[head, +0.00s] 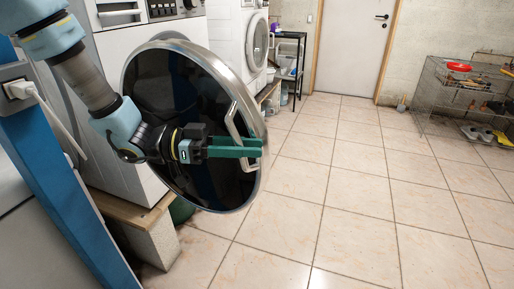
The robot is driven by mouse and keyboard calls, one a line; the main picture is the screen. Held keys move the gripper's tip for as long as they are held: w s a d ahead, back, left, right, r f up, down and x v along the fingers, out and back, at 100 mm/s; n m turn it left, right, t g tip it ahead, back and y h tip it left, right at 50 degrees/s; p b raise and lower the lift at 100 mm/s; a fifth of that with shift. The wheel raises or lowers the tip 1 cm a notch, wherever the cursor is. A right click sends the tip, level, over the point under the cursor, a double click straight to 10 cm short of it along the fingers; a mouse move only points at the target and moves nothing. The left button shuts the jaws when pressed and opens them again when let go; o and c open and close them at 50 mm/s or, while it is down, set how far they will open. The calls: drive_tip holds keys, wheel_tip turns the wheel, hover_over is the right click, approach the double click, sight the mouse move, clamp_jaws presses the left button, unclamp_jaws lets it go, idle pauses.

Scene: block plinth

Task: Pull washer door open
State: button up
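The washer (118,52) is white and stands at the left. Its round door (203,88) has dark glass and a silver rim, and stands swung out from the front at an angle. The door's pale bar handle (236,122) is near its right edge. My gripper (250,147) has two green fingers that lie across the handle, close together with a narrow gap. They cover the middle of the handle, so I cannot tell whether they are closed on it or only beside it. The hinge and the drum opening are hidden behind the door and my arm.
A second white machine (228,30) with a round door stands farther back. A dark shelf stand (292,60) is beside it. A wire rack (450,95) with shoes and a red bowl (459,67) is at the right. The tiled floor (345,190) in the middle is clear.

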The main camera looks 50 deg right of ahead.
drive_tip(key=v, duration=0.8)
drive_tip(key=shift+w+a+b, duration=0.25)
drive_tip(key=shift+a+b, duration=0.05)
drive_tip(key=shift+b, duration=0.05)
